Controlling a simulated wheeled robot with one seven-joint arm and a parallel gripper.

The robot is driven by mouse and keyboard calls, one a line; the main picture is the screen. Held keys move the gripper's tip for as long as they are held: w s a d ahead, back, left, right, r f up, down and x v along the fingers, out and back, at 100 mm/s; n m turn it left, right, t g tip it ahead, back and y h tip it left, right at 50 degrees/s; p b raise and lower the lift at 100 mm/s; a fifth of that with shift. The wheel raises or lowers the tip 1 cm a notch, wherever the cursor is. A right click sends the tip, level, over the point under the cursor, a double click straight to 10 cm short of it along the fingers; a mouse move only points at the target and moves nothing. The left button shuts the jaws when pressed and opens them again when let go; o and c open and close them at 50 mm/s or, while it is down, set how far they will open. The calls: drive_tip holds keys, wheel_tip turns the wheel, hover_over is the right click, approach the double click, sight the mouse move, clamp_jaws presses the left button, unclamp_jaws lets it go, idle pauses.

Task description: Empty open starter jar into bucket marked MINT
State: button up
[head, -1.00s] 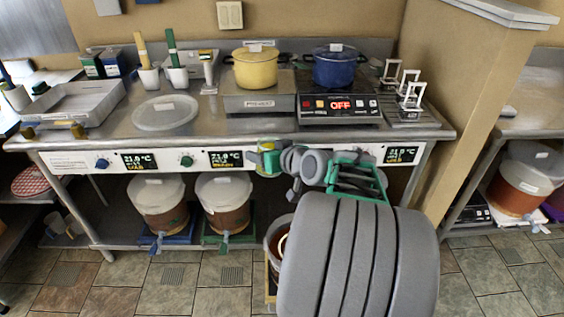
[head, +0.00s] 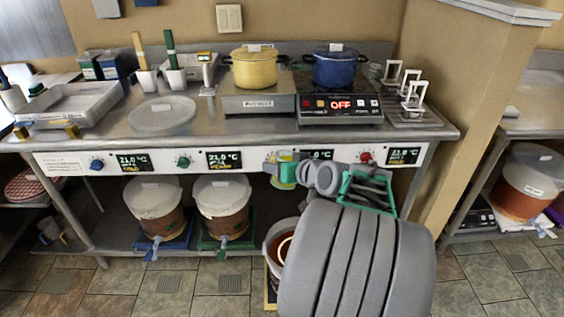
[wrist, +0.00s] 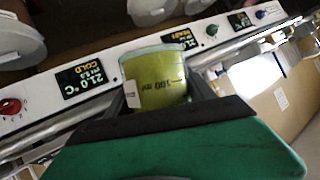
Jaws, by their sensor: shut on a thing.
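My gripper (head: 287,168) is shut on a small clear jar (head: 283,174) with yellow-green contents, held in front of the counter's control panel. In the wrist view the jar (wrist: 155,78) sits between the dark fingers, with a 100 ml mark and a small white label. I cannot tell whether its mouth is open. An uncovered bucket (head: 273,243) with amber contents stands low, below the jar, partly hidden by my arm. Two buckets with pale lids, the left one (head: 154,200) and the right one (head: 222,196), stand under the counter. No bucket marking is readable as MINT.
The control panel (head: 184,162) with knobs and displays runs along the counter front, close behind the jar. A yellow pot (head: 253,70) and a blue pot (head: 334,68) stand on the counter (head: 200,112). A wall (head: 447,90) rises on the right. Floor (head: 190,290) is clear at left.

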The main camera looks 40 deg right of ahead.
wheel_tip(320, 180, down, 6)
drive_tip(key=shift+r+b, duration=0.15)
drive_tip(key=shift+b, duration=1.1)
wheel_tip(320, 180, down, 23)
drive_tip(key=a+m+g+y+b, duration=0.1)
drive_tip(key=m+y+b, duration=0.4)
drive_tip(key=b, duration=0.4)
drive_tip(key=shift+s+a, duration=0.3)
idle(2.9)
drive_tip(key=shift+f, duration=0.2)
drive_tip(key=shift+f+m+y, duration=0.45)
drive_tip(key=shift+m+y, duration=0.05)
drive_tip(key=shift+y, duration=0.1)
